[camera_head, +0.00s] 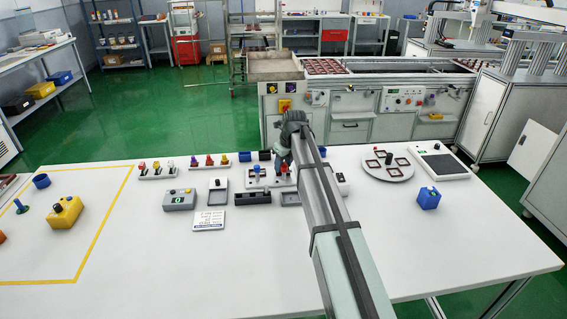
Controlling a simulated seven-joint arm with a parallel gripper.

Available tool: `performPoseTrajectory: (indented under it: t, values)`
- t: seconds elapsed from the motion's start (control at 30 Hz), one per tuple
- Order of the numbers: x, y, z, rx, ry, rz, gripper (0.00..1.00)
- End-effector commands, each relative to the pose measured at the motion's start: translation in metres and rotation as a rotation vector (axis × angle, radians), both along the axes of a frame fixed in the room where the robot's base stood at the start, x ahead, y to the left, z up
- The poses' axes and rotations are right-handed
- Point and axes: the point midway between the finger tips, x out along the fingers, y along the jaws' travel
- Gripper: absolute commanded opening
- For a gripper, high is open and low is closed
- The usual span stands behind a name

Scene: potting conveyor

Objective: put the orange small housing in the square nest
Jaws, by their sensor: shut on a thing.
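My gripper (284,163) is at the far end of my arm, pointing down over a grey block with small coloured knobs (256,181) at the middle back of the table. It is small and dark here, and my arm covers part of it. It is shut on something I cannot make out. I cannot identify the orange small housing for sure; an orange thing (2,237) is cut off at the left edge. A round pale plate (370,172) at right bears several dark red square frames and a dark knob. I cannot tell which place is the square nest.
A blue block (428,199) and a black-topped grey tray (443,163) are at right. A yellow block (66,213) is inside the yellow outline. The front table is clear.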

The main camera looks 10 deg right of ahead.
Motion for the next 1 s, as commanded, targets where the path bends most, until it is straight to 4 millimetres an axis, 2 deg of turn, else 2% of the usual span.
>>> performPoseTrajectory:
  t: [0.07, 0.1, 0.37, 0.73, 0.87, 1.0]
  values:
    - [0.0, 0.0, -0.001, 0.0, 0.0, 0.0, 0.07]
    - [0.0, 0.0, -0.001, 0.0, 0.0, 0.0, 0.43]
    - [0.0, 0.0, -0.001, 0.0, 0.0, 0.0, 0.68]
    - [-0.001, -0.001, 0.003, 0.001, -0.001, 0.0, 0.7]
    - [-0.004, -0.003, 0.016, 0.0, 0.0, 0.0, 0.7]
    - [-0.009, -0.007, 0.04, 0.0, -0.001, 0.0, 0.7]
